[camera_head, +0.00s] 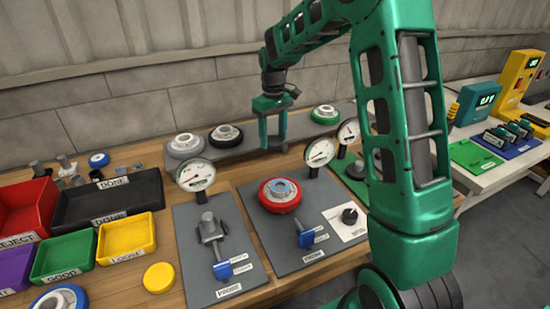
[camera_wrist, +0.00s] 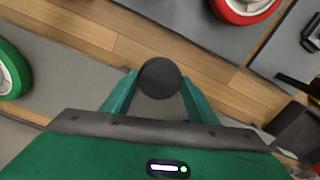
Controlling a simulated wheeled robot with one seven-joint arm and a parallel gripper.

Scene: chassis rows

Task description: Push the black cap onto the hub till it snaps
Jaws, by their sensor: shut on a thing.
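My gripper (camera_head: 273,143) points down above the grey rear strip, between the black-rimmed and green-rimmed wheels. In the wrist view my gripper (camera_wrist: 160,88) is shut on a round black cap (camera_wrist: 160,78), held between the green fingertips. Which hub the task means I cannot tell.
Grey-rimmed (camera_head: 185,146), black-rimmed (camera_head: 226,135) and green-rimmed (camera_head: 325,114) wheels lie on the rear strip. Dial gauges (camera_head: 196,176) (camera_head: 320,153) stand upright near the plates. Bins (camera_head: 110,203) fill the left.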

